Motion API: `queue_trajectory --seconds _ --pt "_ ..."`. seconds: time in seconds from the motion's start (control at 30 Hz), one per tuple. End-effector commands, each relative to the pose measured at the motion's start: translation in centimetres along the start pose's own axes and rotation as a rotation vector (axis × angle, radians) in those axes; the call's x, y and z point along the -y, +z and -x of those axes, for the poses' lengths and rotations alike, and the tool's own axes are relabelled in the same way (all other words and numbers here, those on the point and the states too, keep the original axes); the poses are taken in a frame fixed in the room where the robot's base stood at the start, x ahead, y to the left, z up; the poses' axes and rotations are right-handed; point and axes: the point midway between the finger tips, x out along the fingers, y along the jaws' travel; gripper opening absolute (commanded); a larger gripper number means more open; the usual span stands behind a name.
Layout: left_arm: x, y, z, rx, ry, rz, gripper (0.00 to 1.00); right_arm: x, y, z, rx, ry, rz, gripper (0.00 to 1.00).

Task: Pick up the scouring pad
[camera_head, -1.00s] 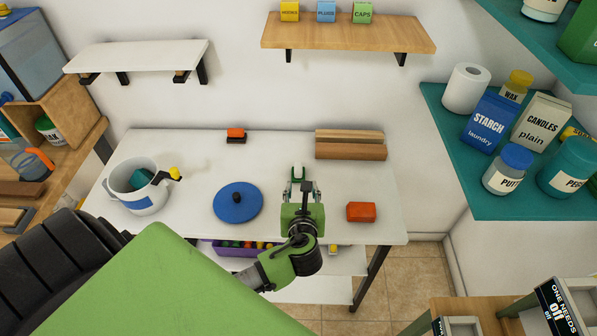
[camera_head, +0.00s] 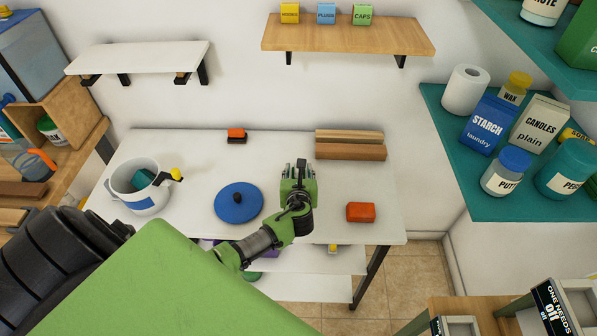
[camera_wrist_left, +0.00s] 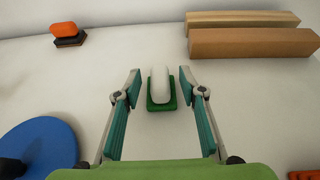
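The scouring pad shows in the left wrist view as a small block with a white top and green base (camera_wrist_left: 160,105), lying on the white table (camera_wrist_left: 100,70). My left gripper (camera_wrist_left: 160,78) is open, its teal-lined fingers on either side of the pad's near side with gaps left and right. In the head view my left gripper (camera_head: 297,172) is over the middle of the table and the pad is hidden behind it. My right gripper is not in view.
A blue round lid (camera_head: 238,204) lies left of the gripper and an orange block (camera_head: 360,212) to its right. Wooden bars (camera_head: 350,152) and an orange-and-black block (camera_head: 236,136) lie at the back. A white bucket (camera_head: 145,202) stands at the left.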

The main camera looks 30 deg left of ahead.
Motion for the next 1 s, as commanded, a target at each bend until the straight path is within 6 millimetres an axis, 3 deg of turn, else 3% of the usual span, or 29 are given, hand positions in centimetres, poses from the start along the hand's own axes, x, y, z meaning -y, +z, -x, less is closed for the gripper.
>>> queue_trajectory --seconds 0.17,0.3,0.33,0.77,1.0 --pt "0.0 0.0 0.0 0.0 0.0 0.001 0.38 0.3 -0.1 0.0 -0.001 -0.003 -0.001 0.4" --pt "0.0 0.0 0.0 0.0 0.0 0.001 0.04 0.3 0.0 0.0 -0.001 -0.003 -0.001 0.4" --pt "0.0 0.0 0.0 0.0 0.0 0.001 0.0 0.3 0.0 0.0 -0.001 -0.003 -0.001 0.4" --pt "0.0 0.4 0.1 0.002 0.0 0.002 0.0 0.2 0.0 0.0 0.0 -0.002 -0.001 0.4" --pt "0.1 3.2 1.2 0.007 -0.003 0.003 0.0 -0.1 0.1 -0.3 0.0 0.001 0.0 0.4"
